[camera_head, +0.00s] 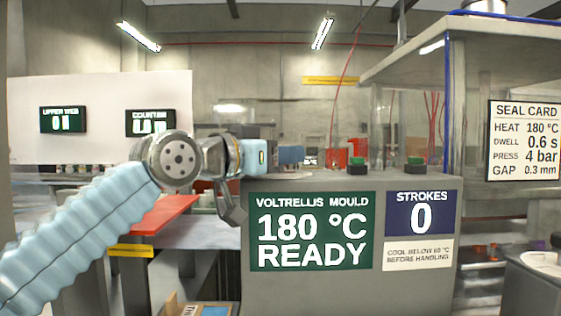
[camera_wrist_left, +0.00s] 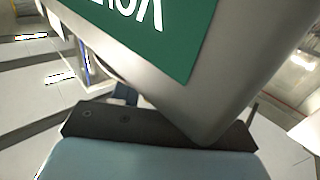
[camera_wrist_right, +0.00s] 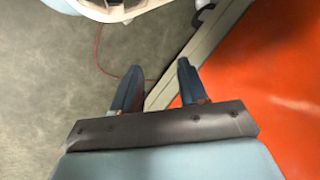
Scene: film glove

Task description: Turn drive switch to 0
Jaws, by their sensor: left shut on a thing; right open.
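The grey cabinet (camera_head: 350,290) stands in the middle of the head view, with a green "180 °C READY" panel (camera_head: 312,232). I cannot make out a drive switch in any view. My left gripper (camera_head: 232,208) points down at the cabinet's left edge, partly hidden by it. In the left wrist view the cabinet corner (camera_wrist_left: 205,125) covers most of the jaws; one finger (camera_wrist_left: 125,95) shows beside it. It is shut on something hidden. My right gripper (camera_wrist_right: 160,88) is open and empty, with floor and an orange-red surface (camera_wrist_right: 265,70) below.
A blue strokes panel (camera_head: 421,213) reads 0. Two green-topped buttons (camera_head: 357,165) (camera_head: 415,164) sit on the cabinet top. A red sheet (camera_head: 165,213) lies on a table at left. A seal card (camera_head: 524,140) hangs at right. A red cord (camera_wrist_right: 100,55) lies on the floor.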

